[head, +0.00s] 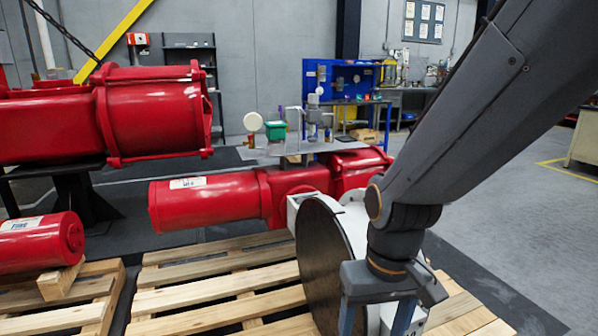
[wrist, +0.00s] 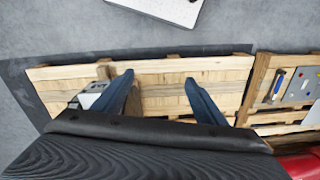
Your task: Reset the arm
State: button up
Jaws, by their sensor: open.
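My arm (head: 470,110) reaches down from the upper right in the head view. My gripper (head: 378,318) hangs at its end, low in the picture, in front of the white valve body with a dark round disc face (head: 325,262). The fingertips are cut off by the lower edge there. In the wrist view my gripper (wrist: 157,82) shows two blue fingers spread apart with nothing between them. Wooden pallet slats lie beyond the fingers. The red actuator (head: 215,200) lies behind the disc in the head view.
A wooden pallet (head: 215,297) lies under the valve. Larger red cylinders (head: 150,112) stand at the left. A blue workbench (head: 345,78) is at the back. Grey floor (head: 510,232) is open at the right. A tool panel (wrist: 298,86) shows at the wrist view's right.

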jog(key=s+d+r+m+p, duration=0.1)
jog(key=s+d+r+p, duration=0.1)
jog(key=d+r+p, duration=0.5)
jog(key=shift+r+m+h+p, duration=0.35)
jog(key=shift+r+p, duration=0.2)
jog(key=shift+p, duration=0.4)
